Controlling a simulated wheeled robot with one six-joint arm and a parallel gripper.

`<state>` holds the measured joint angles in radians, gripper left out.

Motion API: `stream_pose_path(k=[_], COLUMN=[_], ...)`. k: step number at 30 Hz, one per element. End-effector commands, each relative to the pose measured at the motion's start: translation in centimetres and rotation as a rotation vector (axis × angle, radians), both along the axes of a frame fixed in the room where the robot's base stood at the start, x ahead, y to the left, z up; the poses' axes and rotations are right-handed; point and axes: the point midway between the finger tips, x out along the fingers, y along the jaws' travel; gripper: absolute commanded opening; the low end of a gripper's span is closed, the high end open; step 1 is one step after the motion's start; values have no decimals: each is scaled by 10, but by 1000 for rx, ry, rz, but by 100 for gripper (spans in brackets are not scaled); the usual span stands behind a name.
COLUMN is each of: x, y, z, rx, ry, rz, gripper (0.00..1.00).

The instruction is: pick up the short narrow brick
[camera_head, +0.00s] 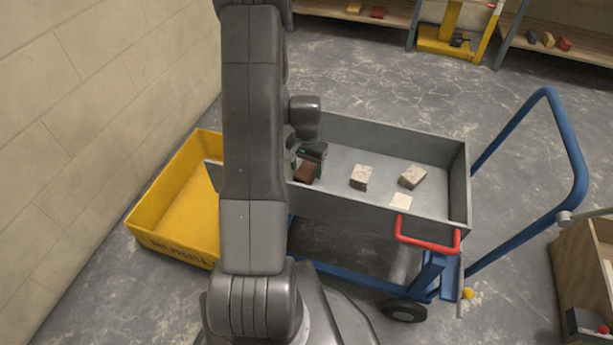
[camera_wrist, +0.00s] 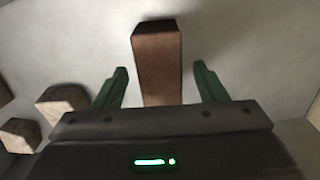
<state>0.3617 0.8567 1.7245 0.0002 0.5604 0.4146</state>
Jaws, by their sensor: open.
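A reddish-brown brick (camera_wrist: 160,70) lies between the two green fingers of my gripper (camera_wrist: 160,86) in the wrist view, with a gap on both sides. Its near end is hidden behind the gripper body. In the head view the same brown brick (camera_head: 305,172) is in the grey tub (camera_head: 385,208), just below my gripper (camera_head: 302,160). My gripper is open. Two pale-topped bricks lie further right in the tub, one in the middle (camera_head: 361,177) and one near the right (camera_head: 412,176). I cannot tell which brick is the short narrow one from size alone.
The grey tub rests on a blue trolley (camera_head: 575,165) with a red handle (camera_head: 428,240). A yellow tub (camera_head: 165,232) stands at left by the wall. The tub walls stand around the bricks. Shelves (camera_head: 398,12) are at the back.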

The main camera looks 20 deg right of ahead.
Motion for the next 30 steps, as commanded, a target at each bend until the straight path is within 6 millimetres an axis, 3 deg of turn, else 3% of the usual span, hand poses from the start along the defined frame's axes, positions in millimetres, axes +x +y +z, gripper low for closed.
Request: stream_pose_path(k=[3, 11, 20, 30], x=[0, 0, 0, 1], y=[0, 0, 0, 0], z=[-20, -21, -21, -11], rx=[1, 0, 0, -1], ry=[2, -1, 0, -2], rz=[0, 0, 0, 0], gripper=[65, 65, 7, 4])
